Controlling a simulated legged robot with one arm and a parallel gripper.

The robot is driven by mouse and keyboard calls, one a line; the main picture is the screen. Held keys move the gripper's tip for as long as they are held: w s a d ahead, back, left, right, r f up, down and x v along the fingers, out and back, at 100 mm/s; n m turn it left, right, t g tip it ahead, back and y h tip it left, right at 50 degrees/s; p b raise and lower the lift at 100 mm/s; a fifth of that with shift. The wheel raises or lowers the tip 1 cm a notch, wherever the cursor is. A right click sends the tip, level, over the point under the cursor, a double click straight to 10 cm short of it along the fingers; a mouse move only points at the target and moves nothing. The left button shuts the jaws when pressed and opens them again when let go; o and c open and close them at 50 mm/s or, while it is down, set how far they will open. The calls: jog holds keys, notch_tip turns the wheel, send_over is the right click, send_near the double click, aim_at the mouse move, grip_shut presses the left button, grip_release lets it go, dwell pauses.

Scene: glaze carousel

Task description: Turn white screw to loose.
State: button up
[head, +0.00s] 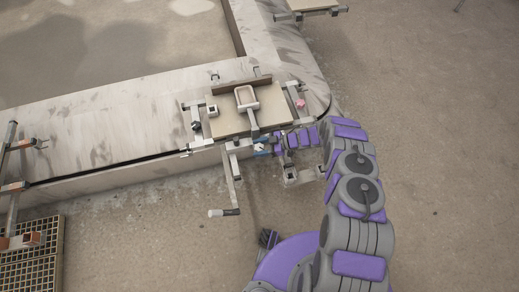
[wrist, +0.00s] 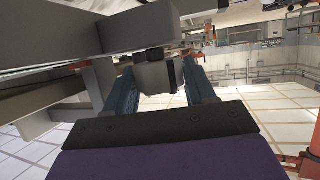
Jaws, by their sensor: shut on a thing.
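My gripper (head: 263,148) is at the front edge of the fixture, just below the pale board, reaching in from the right. Its blue fingers stand on either side of a small pale piece, which I take to be the white screw (head: 259,147). In the wrist view the two blue fingers flank a blocky grey-white head (wrist: 157,77) with a dark short stem above it. My gripper (wrist: 160,85) is shut on this head. The screw's thread and its exact turn angle cannot be made out.
The board (head: 226,122) carries a framed handle (head: 247,98) and sits on a long stained slab (head: 100,125). A crank with a pale grip (head: 224,212) hangs to the left of my gripper. A pink knob (head: 300,104) is at the right. A grate (head: 35,262) lies lower left.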

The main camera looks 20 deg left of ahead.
jog(key=shift+w+r+n+g, duration=0.1)
jog(key=shift+w+n+g, duration=0.1)
jog(key=shift+n+g, duration=0.35)
jog(key=shift+n+h, duration=0.25)
jog(key=shift+h, duration=0.05)
jog(key=o, duration=1)
jog(key=shift+s+a+g, duration=0.1)
jog(key=shift+s+g, duration=0.05)
jog(key=shift+g, duration=0.1)
jog(key=shift+c, duration=0.2)
jog(key=v, duration=1.7)
jog(key=shift+d, duration=0.25)
